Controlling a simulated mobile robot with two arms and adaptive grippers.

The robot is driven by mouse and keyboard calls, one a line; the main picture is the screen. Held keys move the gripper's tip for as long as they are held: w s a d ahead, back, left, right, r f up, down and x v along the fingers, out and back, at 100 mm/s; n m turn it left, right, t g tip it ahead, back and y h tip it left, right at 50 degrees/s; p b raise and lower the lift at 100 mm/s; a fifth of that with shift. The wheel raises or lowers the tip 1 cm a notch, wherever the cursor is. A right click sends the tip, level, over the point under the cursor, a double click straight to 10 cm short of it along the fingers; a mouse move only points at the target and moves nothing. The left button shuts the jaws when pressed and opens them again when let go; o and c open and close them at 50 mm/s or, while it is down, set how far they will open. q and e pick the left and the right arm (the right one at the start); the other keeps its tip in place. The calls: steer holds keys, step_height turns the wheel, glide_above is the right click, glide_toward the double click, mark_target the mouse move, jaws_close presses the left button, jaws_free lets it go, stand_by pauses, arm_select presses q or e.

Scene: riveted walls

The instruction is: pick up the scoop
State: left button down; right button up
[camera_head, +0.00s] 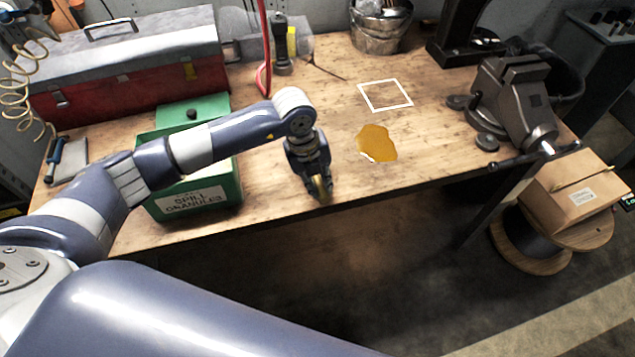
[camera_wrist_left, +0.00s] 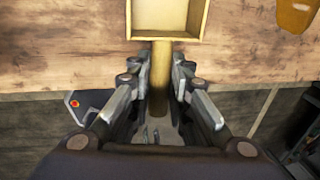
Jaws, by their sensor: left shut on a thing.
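The scoop (camera_wrist_left: 168,36) shows in the left wrist view as a tan, square-edged open pan with a straight handle (camera_wrist_left: 160,78). My left gripper (camera_wrist_left: 159,85) is shut on the handle, with one finger on each side of it. The pan points away from the gripper, over the wooden workbench, and looks empty. In the head view, my left gripper (camera_head: 318,192) is low at the bench's front edge, and only a small yellowish bit of the scoop shows there. I cannot tell whether the pan touches the bench. My right gripper is not in view.
A green spill-granules box (camera_head: 197,196) stands left of the gripper, partly behind my arm. An amber puddle (camera_head: 376,143) and a white square outline (camera_head: 386,95) lie to the right on the workbench (camera_head: 320,110). A vise (camera_head: 513,100) stands at the right end.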

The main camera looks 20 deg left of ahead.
arm_select(q)
steer(key=shift+s+d+r+b, duration=0.15)
steer(key=shift+s+r+b, duration=0.15)
steer(key=shift+r, duration=0.2)
steer(key=shift+s+d+r+b, duration=0.15)
steer(key=shift+r+b, duration=0.1)
steer(key=shift+r, duration=0.2)
steer(key=s+d+r+b, duration=0.1)
steer(key=s+d+b, duration=0.2)
steer(key=s, duration=1)
steer(key=shift+s+d+r+b, duration=0.25)
steer(key=shift+d+r+b, duration=0.15)
steer(key=shift+d, duration=1.2)
